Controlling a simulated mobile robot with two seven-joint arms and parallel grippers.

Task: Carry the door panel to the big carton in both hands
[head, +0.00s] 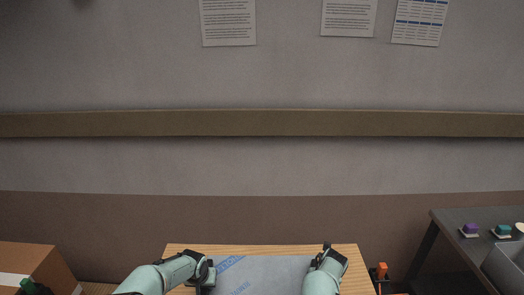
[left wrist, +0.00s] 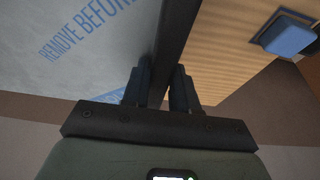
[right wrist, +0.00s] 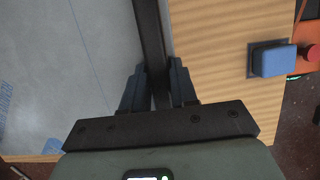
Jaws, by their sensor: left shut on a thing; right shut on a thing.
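The door panel (head: 262,274) is a grey sheet with blue printing and a dark edge, in front of me over the wooden table. My left gripper (head: 207,276) is shut on its left dark edge; the fingers straddle that edge in the left wrist view (left wrist: 161,88). My right gripper (head: 322,262) is shut on its right dark edge, also seen in the right wrist view (right wrist: 160,85). The panel's near part is cut off in the head view. A brown carton (head: 40,262) with a white strip stands at the lower left, partly out of frame.
The wooden table (head: 345,251) bears a blue block (left wrist: 289,38) and another blue block (right wrist: 272,60) beside the panel. A dark side table (head: 447,222) with small coloured items and a grey bin (head: 506,265) stands at right. An orange item (head: 382,270) stands between the tables.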

